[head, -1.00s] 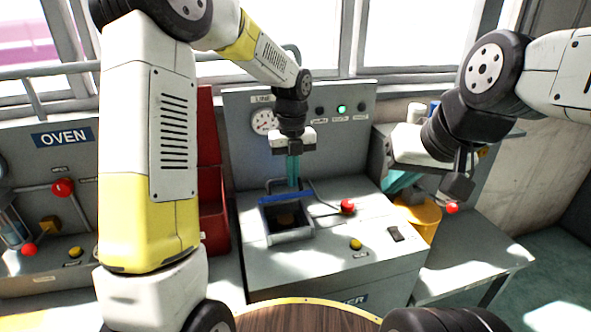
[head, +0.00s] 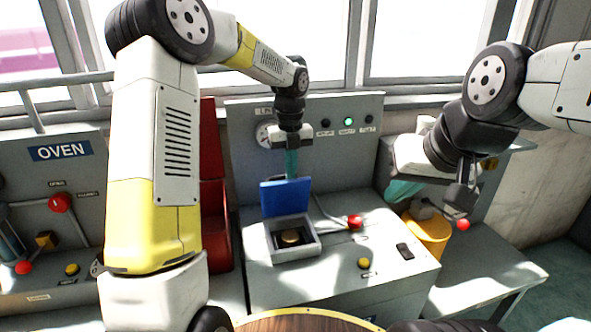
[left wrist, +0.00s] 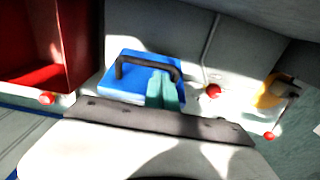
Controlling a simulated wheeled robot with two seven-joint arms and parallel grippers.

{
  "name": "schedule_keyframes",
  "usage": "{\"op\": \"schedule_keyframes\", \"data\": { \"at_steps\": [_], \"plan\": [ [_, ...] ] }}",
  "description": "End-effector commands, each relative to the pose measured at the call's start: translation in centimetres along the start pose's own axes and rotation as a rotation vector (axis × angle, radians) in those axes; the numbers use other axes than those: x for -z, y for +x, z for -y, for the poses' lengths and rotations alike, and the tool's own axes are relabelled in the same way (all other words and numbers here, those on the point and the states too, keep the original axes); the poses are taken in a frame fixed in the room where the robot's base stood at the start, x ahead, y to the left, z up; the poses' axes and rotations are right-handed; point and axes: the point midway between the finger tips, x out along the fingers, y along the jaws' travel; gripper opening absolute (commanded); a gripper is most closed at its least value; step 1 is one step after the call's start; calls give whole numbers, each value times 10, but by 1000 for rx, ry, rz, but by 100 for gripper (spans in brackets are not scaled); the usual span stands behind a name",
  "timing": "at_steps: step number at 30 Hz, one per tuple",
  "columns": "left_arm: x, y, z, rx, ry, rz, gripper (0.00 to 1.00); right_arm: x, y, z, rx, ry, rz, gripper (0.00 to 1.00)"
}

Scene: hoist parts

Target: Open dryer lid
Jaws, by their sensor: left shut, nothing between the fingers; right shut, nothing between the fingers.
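The dryer (head: 345,285) is a grey cabinet with a square opening in its top. Its blue lid (head: 286,198) stands upright at the back edge of the opening, and a round brownish thing (head: 291,237) shows inside. In the left wrist view, the lid (left wrist: 135,88) has a dark bar handle (left wrist: 130,66). My left gripper (head: 292,165) is shut and empty, with its teal fingertips just behind the raised lid; I cannot tell whether they touch it. The fingers also overlap the lid in the left wrist view (left wrist: 165,92). My right gripper (head: 398,190) is shut and empty, off to the right.
A red knob (head: 355,222), a yellow button (head: 363,263) and a black switch (head: 405,251) sit on the dryer's top. A gauge panel with a green light (head: 348,121) rises behind. A yellow bucket (head: 430,235) stands right, a red bin (head: 214,225) left.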

Motion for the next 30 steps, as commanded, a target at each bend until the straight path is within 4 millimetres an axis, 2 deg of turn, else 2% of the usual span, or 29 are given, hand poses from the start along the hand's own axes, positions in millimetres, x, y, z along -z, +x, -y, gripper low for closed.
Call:
{"op": "schedule_keyframes", "data": {
  "at_steps": [20,23,30],
  "plan": [
    [-5,-3,0,1,0,2,0,0,0,0,0,0,0,0],
    [-6,-14,0,2,0,4,0,0,0,0,0,0,0,0],
    [-5,-55,0,3,0,3,0,0,0,0,0,0,0,0]
  ]
}}
